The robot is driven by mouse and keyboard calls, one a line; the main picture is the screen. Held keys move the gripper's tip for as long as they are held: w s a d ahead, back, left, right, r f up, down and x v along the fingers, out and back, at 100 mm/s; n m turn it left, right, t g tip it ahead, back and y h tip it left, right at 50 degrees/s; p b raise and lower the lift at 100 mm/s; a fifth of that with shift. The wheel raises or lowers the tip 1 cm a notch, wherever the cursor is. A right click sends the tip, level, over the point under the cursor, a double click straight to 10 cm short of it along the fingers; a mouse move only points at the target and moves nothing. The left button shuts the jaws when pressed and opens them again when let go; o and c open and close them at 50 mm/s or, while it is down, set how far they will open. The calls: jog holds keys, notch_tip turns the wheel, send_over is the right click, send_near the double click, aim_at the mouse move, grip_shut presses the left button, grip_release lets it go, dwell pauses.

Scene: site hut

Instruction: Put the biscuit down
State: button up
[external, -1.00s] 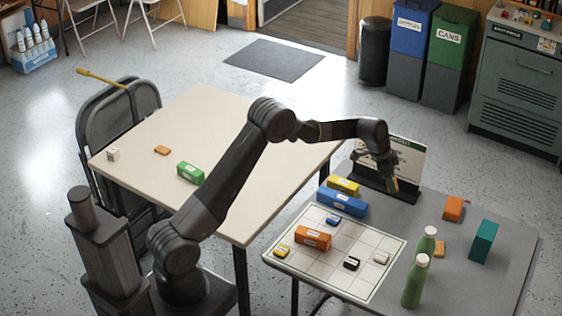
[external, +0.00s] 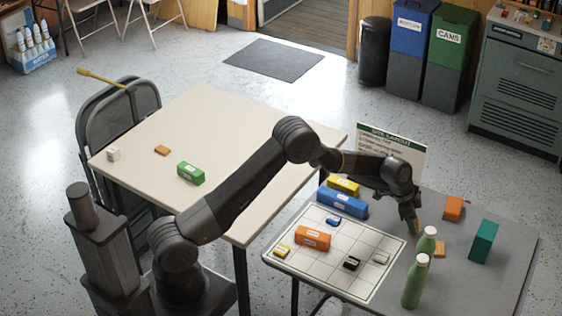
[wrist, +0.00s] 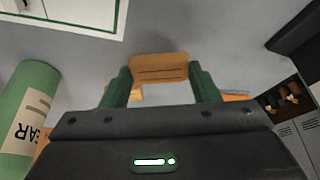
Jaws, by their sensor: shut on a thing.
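My gripper (external: 414,226) is shut on the biscuit (wrist: 160,67), a flat tan-brown piece with dark lines on its face. In the wrist view the biscuit sits between the two dark green fingertips (wrist: 160,86). In the external view only a small orange-brown bit of it (external: 418,228) shows at the fingers. I cannot tell the exact gap between biscuit and table.
An orange block (external: 453,208), a small orange piece (external: 439,249) and a teal block (external: 483,241) are to the right. Several blocks lie on the board's side. The front-right table is clear.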

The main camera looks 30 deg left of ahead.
jog(key=shift+f, duration=1.15)
jog(key=shift+f, duration=0.25)
jog(key=o, duration=1)
jog(key=shift+r, duration=0.1)
jog(key=shift+c, duration=0.2)
jog(key=shift+a+r, duration=0.1)
jog(key=shift+r, duration=0.35)
jog(key=v, duration=1.1)
jog(key=shift+b, duration=0.35)
jog(key=shift+r, duration=0.15)
